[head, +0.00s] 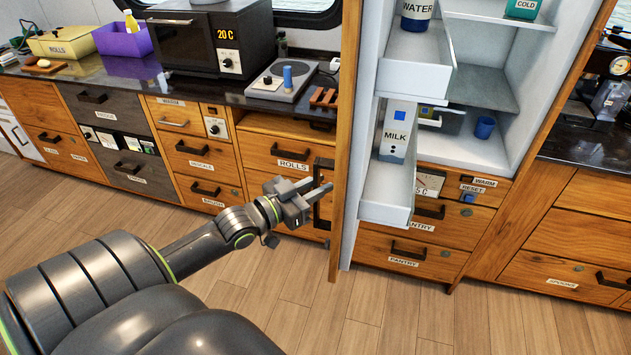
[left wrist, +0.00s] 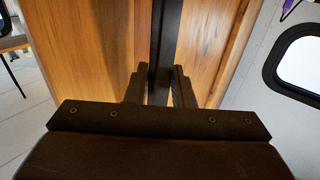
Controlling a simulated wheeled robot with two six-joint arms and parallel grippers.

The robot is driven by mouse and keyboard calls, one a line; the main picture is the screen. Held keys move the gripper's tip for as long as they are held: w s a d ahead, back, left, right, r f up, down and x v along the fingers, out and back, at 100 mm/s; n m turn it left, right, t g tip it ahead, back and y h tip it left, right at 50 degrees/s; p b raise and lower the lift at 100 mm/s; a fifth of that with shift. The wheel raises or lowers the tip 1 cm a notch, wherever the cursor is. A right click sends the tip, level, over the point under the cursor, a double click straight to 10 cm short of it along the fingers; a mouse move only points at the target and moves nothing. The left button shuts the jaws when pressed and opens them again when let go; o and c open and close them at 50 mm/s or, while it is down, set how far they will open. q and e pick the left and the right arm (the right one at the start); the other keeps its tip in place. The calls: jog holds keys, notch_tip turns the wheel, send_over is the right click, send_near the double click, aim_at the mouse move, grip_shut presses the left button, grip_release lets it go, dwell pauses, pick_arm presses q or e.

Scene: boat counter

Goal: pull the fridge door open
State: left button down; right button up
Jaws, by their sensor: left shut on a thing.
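The fridge door (head: 348,120) stands swung open toward me, seen nearly edge-on in the head view, with its wooden face to the left. Its black handle (head: 317,218) is on that wooden face. My left gripper (head: 318,190) is shut on the handle. In the left wrist view, the fingers (left wrist: 160,88) sit on both sides of the dark handle bar (left wrist: 165,40), against the wooden door face (left wrist: 115,45). The white fridge interior (head: 480,80) shows to the right of the door. My right gripper is not in view.
The door's inner shelves hold a milk carton (head: 395,135) and a water container (head: 416,12). A blue cup (head: 484,127) stands inside the fridge. Drawers (head: 290,160) and a counter with a microwave (head: 213,38) lie left of the door. The wooden floor (head: 400,315) in front is clear.

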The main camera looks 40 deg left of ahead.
pick_arm(q)
jog(key=c, duration=1.2)
grip_release()
jog(key=shift+d, duration=0.1)
jog(key=shift+s, duration=0.3)
jog(key=p+v, duration=0.4)
jog(key=v, duration=1.2)
jog(key=shift+s+a, duration=0.25)
jog(key=shift+s, duration=0.1)
